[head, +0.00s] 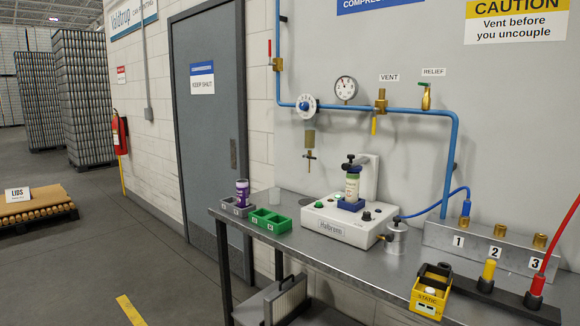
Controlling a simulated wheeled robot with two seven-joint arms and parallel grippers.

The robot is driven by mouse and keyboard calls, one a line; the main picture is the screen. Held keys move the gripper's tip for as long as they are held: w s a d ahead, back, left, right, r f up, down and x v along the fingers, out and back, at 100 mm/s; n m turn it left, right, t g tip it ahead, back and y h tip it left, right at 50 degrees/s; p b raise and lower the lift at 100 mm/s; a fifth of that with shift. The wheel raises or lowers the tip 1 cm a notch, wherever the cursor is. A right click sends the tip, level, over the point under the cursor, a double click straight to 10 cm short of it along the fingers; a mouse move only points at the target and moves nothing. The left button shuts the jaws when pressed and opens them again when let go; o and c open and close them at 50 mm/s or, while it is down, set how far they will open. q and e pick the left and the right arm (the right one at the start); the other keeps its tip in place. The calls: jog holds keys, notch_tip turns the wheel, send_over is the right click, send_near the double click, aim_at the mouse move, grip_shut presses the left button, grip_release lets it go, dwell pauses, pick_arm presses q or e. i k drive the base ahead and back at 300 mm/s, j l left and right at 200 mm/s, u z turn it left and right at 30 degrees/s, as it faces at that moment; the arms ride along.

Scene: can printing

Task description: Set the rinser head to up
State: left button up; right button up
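A white bench machine (335,226) with a printed name on its front stands on the metal bench; I take it to be the rinser. A dark head with a knob (352,162) sits at the top of its white upright (370,176). A green-and-white can (352,186) stands upright below the head, in a blue holder (350,205). The head looks close to the can's top; I cannot tell whether they touch. Small knobs and a green button (319,205) are on the machine's top. Neither of my grippers is in view.
A grey tray (232,209) with a purple can (242,190) and a green tray (268,220) are left of the machine. A small metal canister (396,238) stands right of it. A yellow tester (430,292) and numbered couplings (497,254) are at right. Blue piping runs above.

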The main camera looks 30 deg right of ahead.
aim_at(354, 166)
jog(key=i+z, duration=0.25)
jog(key=i, duration=0.15)
jog(key=i+j+z, duration=0.25)
jog(key=i, duration=0.15)
jog(key=i+j+z, duration=0.25)
jog(key=i, duration=0.15)
jog(key=l, duration=0.1)
